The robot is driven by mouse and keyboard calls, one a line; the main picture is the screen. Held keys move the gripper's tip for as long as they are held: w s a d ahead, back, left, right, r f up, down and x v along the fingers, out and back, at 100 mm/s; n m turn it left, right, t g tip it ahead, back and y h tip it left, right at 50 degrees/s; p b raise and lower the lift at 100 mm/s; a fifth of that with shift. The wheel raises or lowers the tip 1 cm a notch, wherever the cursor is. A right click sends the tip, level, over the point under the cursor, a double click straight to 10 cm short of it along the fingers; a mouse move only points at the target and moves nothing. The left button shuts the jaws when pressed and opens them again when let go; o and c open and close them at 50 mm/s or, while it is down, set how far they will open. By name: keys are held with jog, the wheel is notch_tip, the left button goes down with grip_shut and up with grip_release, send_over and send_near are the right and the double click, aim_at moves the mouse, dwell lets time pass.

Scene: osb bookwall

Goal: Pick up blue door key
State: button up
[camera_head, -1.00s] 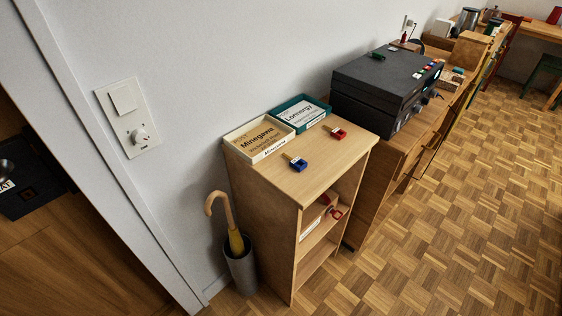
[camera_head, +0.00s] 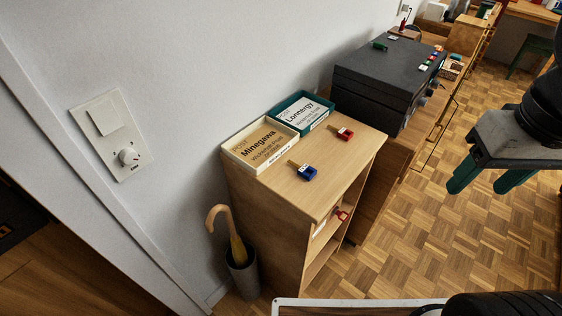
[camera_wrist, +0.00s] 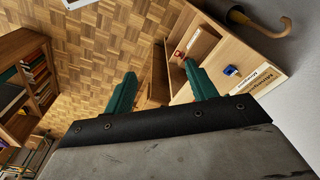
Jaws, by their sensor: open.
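The blue door key (camera_head: 307,172) lies on top of the small wooden cabinet (camera_head: 277,193), near its middle, with its tan shaft pointing up-left. The blue key also shows in the wrist view (camera_wrist: 231,71), on the cabinet top at the right. A red key (camera_head: 345,133) lies farther back on the same top. My gripper (camera_head: 489,184) is at the right of the head view, over the floor and well apart from the blue key. Its green fingers are spread and empty, as the wrist view (camera_wrist: 163,88) also shows.
A cream tray labelled Minegawa (camera_head: 230,148) and a teal tray labelled Lonnergy (camera_head: 325,106) sit along the wall side of the top. An umbrella stand (camera_head: 242,276) stands beside the cabinet. A dark box (camera_head: 370,75) stands behind. Parquet floor at the right is clear.

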jog(key=w+a+n, duration=0.3)
jog(key=w, duration=0.5)
jog(key=n+g, duration=0.1)
jog(key=n, duration=0.6)
send_near(309, 167)
jog(key=s, duration=0.1)
notch_tip(309, 167, down, 7)
jog(key=shift+f, duration=0.65)
jog(key=c, duration=1)
